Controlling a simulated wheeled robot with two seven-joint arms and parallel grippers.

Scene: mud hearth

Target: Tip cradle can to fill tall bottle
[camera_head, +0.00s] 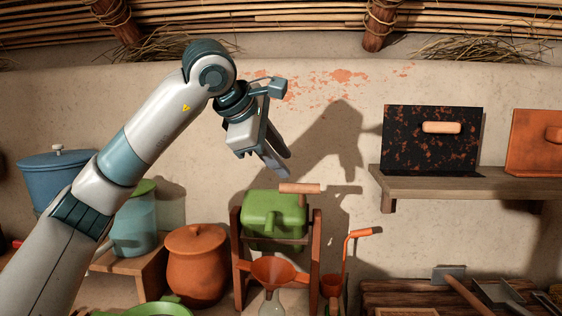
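The green cradle can (272,216) sits in a wooden cradle frame (237,262) below the middle of the picture. A wooden handle (299,188) sticks out at its top right. An orange funnel (273,271) is below the can, in front of the cradle. The neck of a pale clear bottle (272,303) shows under the funnel; the rest is cut off by the lower edge. My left gripper (289,167) is above the can and its handle, apart from both. Its fingers point down and right, spread and empty. My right gripper is out of view.
An orange lidded pot (196,264) and a teal can with a green lid (137,222) stand left of the cradle. An orange ladle (333,285) is close on its right. A wooden shelf (460,186) juts from the wall at right. The wall above the can is clear.

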